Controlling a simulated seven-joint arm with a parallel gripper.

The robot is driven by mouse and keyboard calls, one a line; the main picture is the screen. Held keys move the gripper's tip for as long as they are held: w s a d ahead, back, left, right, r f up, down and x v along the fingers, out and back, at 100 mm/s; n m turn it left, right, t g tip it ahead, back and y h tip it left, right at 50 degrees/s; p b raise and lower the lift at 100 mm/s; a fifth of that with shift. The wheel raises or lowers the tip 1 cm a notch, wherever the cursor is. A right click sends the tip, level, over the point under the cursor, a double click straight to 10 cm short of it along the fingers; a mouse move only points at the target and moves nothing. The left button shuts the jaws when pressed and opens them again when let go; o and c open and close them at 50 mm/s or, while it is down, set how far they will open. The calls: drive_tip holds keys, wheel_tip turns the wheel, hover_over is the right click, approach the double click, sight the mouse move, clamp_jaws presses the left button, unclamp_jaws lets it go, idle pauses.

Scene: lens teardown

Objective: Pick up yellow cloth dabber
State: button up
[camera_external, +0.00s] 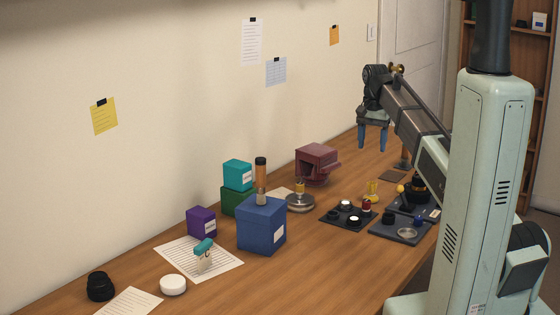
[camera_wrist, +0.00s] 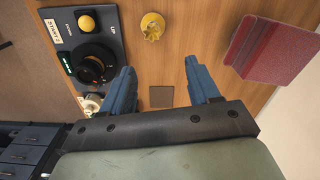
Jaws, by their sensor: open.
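My gripper (camera_external: 373,147) is open and empty, fingers pointing down, high above the back of the table. Its blue fingers (camera_wrist: 160,77) frame bare wood and a dark square. Both yellow things lie beyond the fingertips.
The dark board (camera_wrist: 58,28) carries a black lens part (camera_wrist: 92,65) close to the ball. A dark red box (camera_external: 317,160) stands at the back left of my gripper. A black tray (camera_external: 332,216) with small parts and a blue box (camera_external: 262,225) stand further left.

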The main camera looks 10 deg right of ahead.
sight(372, 183)
drive_tip(key=f+n, duration=0.3)
drive_tip(key=n, duration=0.6)
drive_tip(key=s+f+n, duration=0.1)
drive_tip(key=f+n, duration=0.2)
drive_tip(key=n, duration=0.7)
drive_tip(key=f+n, duration=0.3)
drive_tip(key=n, duration=0.7)
drive_tip(key=shift+s+d, duration=0.1)
drive_tip(key=shift+s, duration=0.1)
drive_tip(key=shift+s+f, duration=0.2)
drive_tip(key=shift+f, duration=2.4)
drive_tip(key=c, duration=1.1)
drive_tip(key=shift+r, duration=0.1)
